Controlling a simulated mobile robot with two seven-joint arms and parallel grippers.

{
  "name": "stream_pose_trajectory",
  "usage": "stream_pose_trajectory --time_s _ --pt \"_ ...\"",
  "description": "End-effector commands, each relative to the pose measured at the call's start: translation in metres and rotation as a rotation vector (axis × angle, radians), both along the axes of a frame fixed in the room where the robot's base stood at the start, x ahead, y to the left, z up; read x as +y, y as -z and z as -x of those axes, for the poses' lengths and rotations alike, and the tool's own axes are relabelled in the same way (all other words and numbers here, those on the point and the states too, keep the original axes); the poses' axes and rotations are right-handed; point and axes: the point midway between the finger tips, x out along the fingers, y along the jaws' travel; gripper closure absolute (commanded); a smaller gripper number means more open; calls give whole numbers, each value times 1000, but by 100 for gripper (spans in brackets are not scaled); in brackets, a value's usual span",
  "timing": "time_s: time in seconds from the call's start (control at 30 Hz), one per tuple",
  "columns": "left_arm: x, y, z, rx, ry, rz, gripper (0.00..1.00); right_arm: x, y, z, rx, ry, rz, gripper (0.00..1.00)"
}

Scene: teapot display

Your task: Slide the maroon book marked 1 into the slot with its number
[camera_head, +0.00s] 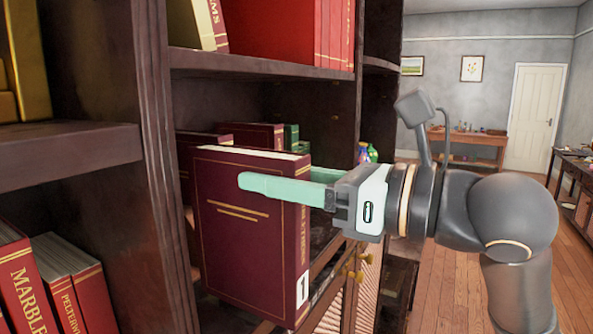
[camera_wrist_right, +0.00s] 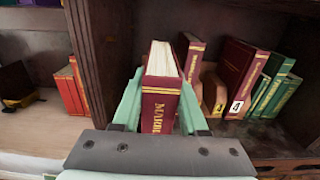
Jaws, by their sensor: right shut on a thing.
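The maroon book marked 1 (camera_head: 245,240) is upright in the head view, with gold lines on its cover and a white 1 label low on its spine. My right gripper (camera_head: 262,182) is shut on it, one green finger across the cover and the other mostly hidden behind. The wrist view shows the book (camera_wrist_right: 161,102) between both green fingers, spine toward the camera. It is in front of the middle shelf compartment, and I cannot tell whether it touches the shelf. The numbered slot is not clearly visible. My left gripper is not in view.
In the wrist view, a maroon book marked 4 (camera_wrist_right: 241,80) leans beside green books (camera_wrist_right: 275,88) right of the held book. A dark upright post (camera_wrist_right: 98,60) stands to its left. In the head view, a shelf board (camera_head: 262,66) with red books is above.

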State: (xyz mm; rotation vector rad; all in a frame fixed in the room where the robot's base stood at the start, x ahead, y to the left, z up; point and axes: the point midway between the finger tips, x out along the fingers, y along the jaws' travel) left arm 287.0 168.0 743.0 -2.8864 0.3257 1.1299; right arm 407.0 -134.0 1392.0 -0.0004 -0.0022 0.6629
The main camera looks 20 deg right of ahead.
Motion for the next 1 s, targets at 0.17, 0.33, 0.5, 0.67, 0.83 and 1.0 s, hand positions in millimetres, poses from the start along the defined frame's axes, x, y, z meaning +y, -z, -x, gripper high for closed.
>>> stream_pose_trajectory --time_s 0.17,0.33,0.5,0.67,0.83,1.0 --pt "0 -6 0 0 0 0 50 7 -3 -9 -6 0 -4 100" --pt "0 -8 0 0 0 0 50 11 -3 -14 -8 0 -3 100" --pt "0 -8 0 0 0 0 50 12 -2 -15 -8 0 -3 100" --pt "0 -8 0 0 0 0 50 12 -2 -15 -8 0 -3 100" --pt "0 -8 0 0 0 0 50 11 -2 -15 -8 0 -3 100" --pt "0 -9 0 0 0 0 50 11 -3 -15 -7 1 -2 100"
